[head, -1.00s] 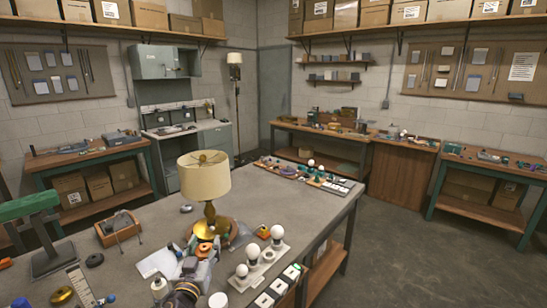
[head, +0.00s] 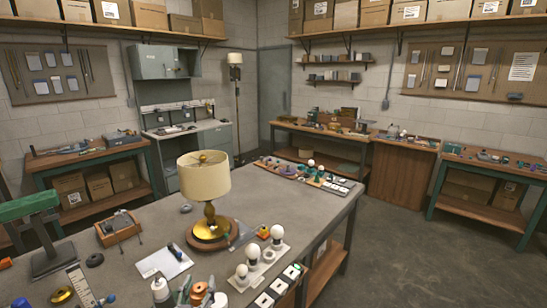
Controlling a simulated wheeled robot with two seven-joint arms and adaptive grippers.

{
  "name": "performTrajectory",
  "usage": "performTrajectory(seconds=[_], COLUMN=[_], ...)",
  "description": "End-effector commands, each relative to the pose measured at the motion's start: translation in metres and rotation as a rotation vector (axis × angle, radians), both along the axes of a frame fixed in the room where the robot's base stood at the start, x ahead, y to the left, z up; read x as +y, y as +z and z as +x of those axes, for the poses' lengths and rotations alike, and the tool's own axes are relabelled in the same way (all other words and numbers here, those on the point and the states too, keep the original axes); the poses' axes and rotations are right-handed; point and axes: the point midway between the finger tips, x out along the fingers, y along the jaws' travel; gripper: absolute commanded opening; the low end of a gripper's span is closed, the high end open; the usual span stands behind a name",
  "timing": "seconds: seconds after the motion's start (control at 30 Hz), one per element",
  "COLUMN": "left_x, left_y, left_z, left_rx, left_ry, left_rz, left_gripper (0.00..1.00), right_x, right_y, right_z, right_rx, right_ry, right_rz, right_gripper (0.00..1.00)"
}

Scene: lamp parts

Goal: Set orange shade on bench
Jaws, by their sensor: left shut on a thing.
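The orange shade (head: 198,291) is a small orange piece at the bottom edge of the head view, partly cut off by the frame. My left gripper (head: 188,296) is at the same place, shut on it; only a little of the gripper shows, and its body is outside the picture. The bench (head: 130,222) is the grey-topped table under it. I cannot tell whether the shade touches the bench top. My right gripper is not in view.
A brass lamp (head: 209,218) with a cream shade stands beyond the gripper. White bulbs on a holder (head: 268,258) stand to the right, a white sheet (head: 158,264) and wooden tray (head: 118,233) to the left. The bench between lamp and far parts is clear.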

Motion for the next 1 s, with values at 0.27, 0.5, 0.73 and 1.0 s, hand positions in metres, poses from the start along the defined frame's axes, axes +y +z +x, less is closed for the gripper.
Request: performTrajectory(seconds=[0.27, 0.5, 0.73, 1.0], left_x=[0.0004, 0.0002, 0.0001, 0.0083], left_y=[-0.0071, -0.0071, -0.0070, -0.0091], left_z=[-0.0045, -0.0046, -0.0045, -0.0046], left_rx=[0.000, 0.000, 0.000, 0.001], left_ry=[0.001, 0.000, 0.000, 0.037], left_rz=[0.000, 0.000, 0.001, 0.003], left_gripper=[0.23, 0.23, 0.23, 0.23], right_x=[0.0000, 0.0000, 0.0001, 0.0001], right_y=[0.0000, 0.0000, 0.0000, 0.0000], right_z=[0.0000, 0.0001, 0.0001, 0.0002], right_rx=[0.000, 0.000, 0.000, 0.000], right_ry=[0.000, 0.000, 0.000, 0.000], right_rz=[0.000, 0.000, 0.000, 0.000], right_gripper=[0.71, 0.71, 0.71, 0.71])
